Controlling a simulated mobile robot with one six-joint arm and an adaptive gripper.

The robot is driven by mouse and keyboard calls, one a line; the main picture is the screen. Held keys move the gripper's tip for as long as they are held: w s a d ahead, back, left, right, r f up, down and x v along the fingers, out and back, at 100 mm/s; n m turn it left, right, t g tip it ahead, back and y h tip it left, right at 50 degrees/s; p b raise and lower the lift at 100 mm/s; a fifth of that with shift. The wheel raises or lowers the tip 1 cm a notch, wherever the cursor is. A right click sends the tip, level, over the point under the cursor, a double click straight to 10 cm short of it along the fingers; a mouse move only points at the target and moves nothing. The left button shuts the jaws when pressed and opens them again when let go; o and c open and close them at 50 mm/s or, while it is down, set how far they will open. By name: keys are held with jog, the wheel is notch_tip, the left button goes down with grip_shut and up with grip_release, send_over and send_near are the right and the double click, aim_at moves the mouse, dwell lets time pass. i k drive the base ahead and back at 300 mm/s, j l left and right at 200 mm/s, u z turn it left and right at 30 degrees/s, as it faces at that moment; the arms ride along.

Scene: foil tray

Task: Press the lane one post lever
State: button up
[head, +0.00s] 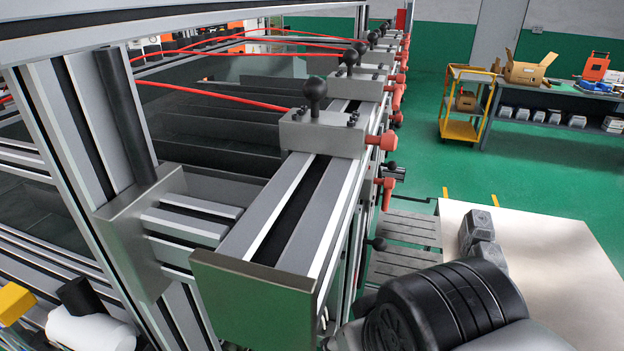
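Several grey blocks sit in a row along an aluminium rail (280,215) that runs away from me. The nearest block (325,133) carries a black ball-topped post (315,97) and a red knob (383,141) on its right side. A red rod (215,95) runs left from this block. More black ball knobs (350,58) and red handles (397,98) repeat farther along. No lane number is readable, so I cannot tell which lever belongs to lane one. My gripper does not show; a black ribbed part of my arm (440,305) fills the lower right.
An upright aluminium post (75,130) and an overhead beam (200,18) frame the left. A pale board (545,255) lies on the right. A yellow cart (465,105) and a bench with boxes (570,95) stand behind. Green floor (430,165) is open between.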

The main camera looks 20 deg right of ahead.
aim_at(389, 183)
jog(key=z, duration=1.65)
jog(key=k+j, duration=0.1)
jog(key=k, duration=0.35)
jog(key=k+j, duration=0.1)
jog(key=k, duration=0.3)
